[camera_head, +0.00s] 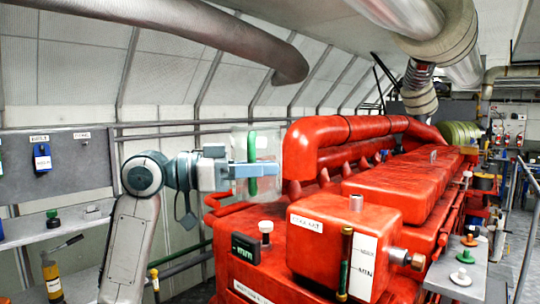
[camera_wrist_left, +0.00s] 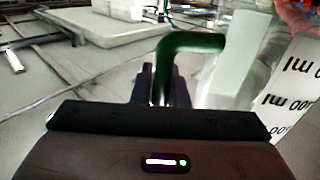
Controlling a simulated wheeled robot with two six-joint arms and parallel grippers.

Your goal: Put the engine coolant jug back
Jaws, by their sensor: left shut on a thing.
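The engine coolant jug (camera_head: 268,146) is a clear, see-through vessel with a green handle (camera_head: 252,163). It hangs upright in the air in front of the pale wall panels, just left of the red engine's pipe. My left gripper (camera_head: 250,170) is shut on the green handle. In the left wrist view the green handle (camera_wrist_left: 192,42) runs down between the dark fingers (camera_wrist_left: 163,87), and the clear wall with a white ml scale (camera_wrist_left: 292,90) shows at the right. My right gripper is not in view.
The large red engine (camera_head: 345,215) with its cap and labelled tank fills the middle and right. A grey shelf (camera_head: 85,222) with small items and a labelled grey panel (camera_head: 80,165) stand at the left. A grey ledge (camera_head: 455,270) holds several caps at the right.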

